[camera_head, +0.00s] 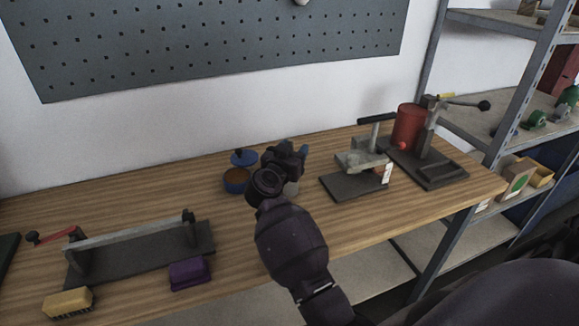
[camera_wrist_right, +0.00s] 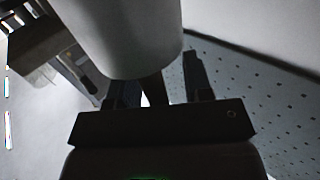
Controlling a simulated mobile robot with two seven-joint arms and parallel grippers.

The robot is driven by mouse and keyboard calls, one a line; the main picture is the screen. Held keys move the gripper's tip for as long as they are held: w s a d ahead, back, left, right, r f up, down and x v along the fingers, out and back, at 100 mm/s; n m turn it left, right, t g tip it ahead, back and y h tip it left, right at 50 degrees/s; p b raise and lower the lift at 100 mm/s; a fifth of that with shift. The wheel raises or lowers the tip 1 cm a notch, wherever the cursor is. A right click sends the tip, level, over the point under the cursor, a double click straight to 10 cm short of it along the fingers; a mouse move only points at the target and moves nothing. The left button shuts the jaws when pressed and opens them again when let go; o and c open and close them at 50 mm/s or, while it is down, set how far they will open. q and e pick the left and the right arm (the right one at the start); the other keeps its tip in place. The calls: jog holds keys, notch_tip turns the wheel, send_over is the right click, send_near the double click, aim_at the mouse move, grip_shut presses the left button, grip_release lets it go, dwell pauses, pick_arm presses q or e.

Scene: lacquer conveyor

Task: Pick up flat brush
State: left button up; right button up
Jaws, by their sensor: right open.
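I cannot make out a flat brush for certain in either view. My right gripper (camera_head: 287,156) is open over the back middle of the workbench, its arm reaching up from below. A pale grey round thing (camera_head: 291,188) shows partly behind it; the gripper hides the rest. In the right wrist view a large pale cylinder (camera_wrist_right: 125,35) fills the top, close to the open fingers (camera_wrist_right: 158,88). A narrow dark piece shows between the fingers, too dim to name. My left gripper is out of view.
A blue tin with brown contents (camera_head: 236,181) and a blue piece (camera_head: 243,157) stand left of the gripper. A yellow bristled block (camera_head: 67,302), purple block (camera_head: 189,274) and long bar fixture (camera_head: 140,250) are left. Presses (camera_head: 360,165) stand right, a pegboard (camera_head: 220,40) behind.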

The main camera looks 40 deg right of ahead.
jog(key=shift+s+r, duration=0.1)
jog(key=shift+c, duration=0.5)
grip_shut()
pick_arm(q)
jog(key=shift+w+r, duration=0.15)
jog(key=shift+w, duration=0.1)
pick_arm(e)
jog(key=shift+r, duration=0.1)
